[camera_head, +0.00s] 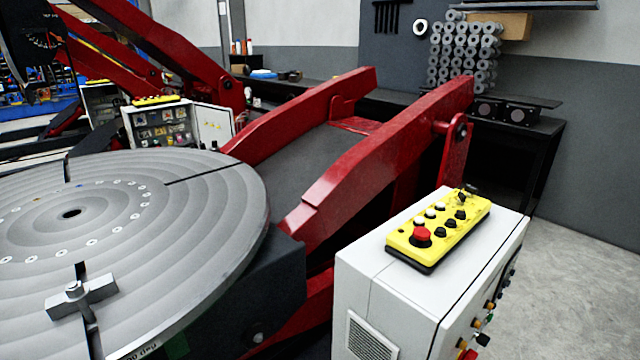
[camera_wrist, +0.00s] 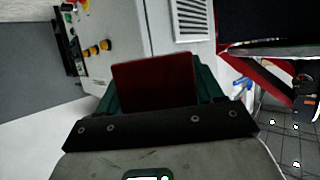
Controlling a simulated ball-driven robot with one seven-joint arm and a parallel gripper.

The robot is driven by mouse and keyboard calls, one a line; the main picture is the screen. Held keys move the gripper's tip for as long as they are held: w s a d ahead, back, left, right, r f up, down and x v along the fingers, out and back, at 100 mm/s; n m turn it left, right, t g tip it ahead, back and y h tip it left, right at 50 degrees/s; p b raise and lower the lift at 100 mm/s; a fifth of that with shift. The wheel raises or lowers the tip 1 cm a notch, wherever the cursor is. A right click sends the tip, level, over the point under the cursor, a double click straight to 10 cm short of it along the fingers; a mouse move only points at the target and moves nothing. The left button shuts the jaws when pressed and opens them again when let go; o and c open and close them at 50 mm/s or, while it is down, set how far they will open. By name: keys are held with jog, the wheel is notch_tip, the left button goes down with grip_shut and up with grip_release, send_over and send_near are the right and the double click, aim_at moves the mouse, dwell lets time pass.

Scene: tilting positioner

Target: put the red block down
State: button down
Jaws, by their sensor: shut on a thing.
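The red block (camera_wrist: 153,82) is dark red and flat-faced, and it shows in the middle of the wrist view. My gripper (camera_wrist: 158,88) is shut on it, with the dark green fingers showing on both sides of the block. The block's lower part is hidden behind the black plate of my gripper. Neither the block nor my gripper shows in the head view. I cannot tell how high the block is above any surface.
The head view shows a round grooved positioner table (camera_head: 215,215) with a clamp (camera_head: 80,297), red arms (camera_head: 370,160), and a white control cabinet (camera_head: 385,295) carrying a yellow button pendant (camera_head: 440,232). The cabinet's top is otherwise largely bare. A dark workbench (camera_head: 545,130) stands behind.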

jog(key=s+a+f+y, duration=0.1)
jog(key=s+a+f, duration=0.1)
jog(key=a+f, duration=0.2)
jog(key=shift+s+a+f, duration=0.15)
jog(key=shift+a+f, duration=0.2)
jog(key=shift+a, duration=0.1)
